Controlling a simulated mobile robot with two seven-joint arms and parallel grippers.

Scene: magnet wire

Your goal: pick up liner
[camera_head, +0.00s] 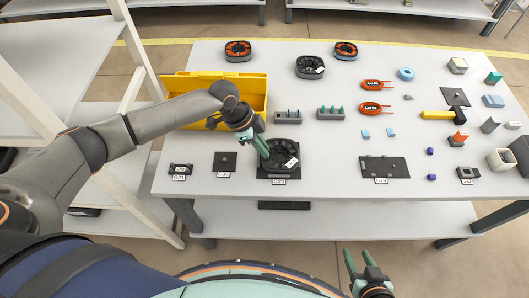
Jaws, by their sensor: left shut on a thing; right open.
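My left gripper (264,153) points down at the left part of a black round slotted ring (280,146) with a white label. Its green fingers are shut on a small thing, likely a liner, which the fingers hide. I cannot tell whether it touches the ring. The ring rests on a black square plate (279,180) at the front of the table. Two small light-blue pieces, which look like liners (366,134) (391,132), lie apart right of centre. My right gripper (358,256) is open and empty, in front of the table's front edge.
A yellow bin (258,83) stands behind my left forearm. Two grey blocks with pegs (288,117) (330,113) stand behind the ring. Orange-and-black rings (238,50) lie at the back. A black plate (385,168) lies at the front right. Clear table (325,170) lies between the plates.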

